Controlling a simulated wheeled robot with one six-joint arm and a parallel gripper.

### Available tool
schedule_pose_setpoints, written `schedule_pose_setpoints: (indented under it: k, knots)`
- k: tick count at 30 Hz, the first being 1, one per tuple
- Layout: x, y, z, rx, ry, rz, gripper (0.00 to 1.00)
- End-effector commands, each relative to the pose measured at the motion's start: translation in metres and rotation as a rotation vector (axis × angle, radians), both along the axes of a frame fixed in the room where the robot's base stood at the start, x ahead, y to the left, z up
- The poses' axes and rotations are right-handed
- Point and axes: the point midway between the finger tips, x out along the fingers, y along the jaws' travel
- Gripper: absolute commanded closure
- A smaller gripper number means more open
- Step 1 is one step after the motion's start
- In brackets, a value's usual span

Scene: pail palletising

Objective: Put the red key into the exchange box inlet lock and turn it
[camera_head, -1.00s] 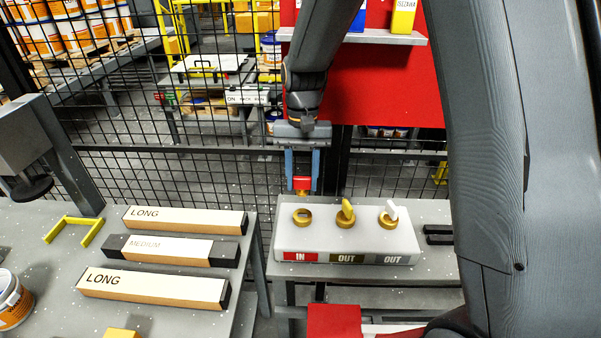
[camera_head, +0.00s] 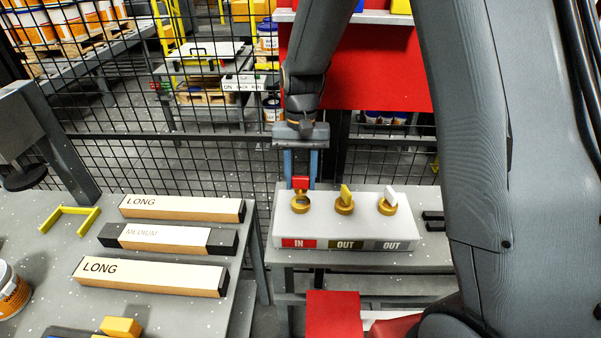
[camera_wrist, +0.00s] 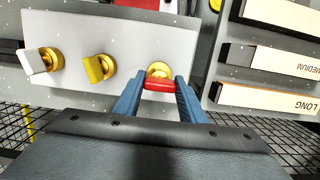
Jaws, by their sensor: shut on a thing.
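My gripper (camera_head: 300,183) is shut on the red key (camera_head: 300,182), with its fingers pointing down. The exchange box (camera_head: 360,222) is a white block with several brass locks on top. The inlet lock (camera_head: 300,204), above the red IN label (camera_head: 299,243), is directly below the key. In the wrist view the red key (camera_wrist: 158,84) lies between the blue fingertips and overlaps the brass inlet lock (camera_wrist: 159,70). I cannot tell whether the key's tip has entered the lock. A yellow key (camera_head: 345,194) and a white key (camera_head: 391,196) stand in the two OUT locks.
Long and medium cartons (camera_head: 150,276) lie on the left table beside a yellow bracket (camera_head: 72,220). A wire mesh fence (camera_head: 130,160) stands behind the box. A dark bracket (camera_head: 433,221) lies right of the box. A gap separates the two tables.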

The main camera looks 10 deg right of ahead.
Motion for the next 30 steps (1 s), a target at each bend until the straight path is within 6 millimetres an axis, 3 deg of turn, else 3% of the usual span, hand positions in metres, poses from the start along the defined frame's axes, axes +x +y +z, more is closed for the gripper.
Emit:
schedule_pose_setpoints:
  k: [7, 30]
  knots:
    - [0.0002, 0.0001, -0.0131, 0.0, 0.0, 0.0, 0.93]
    - [-0.0001, -0.0001, -0.0127, 0.0, 0.0, 0.0, 0.93]
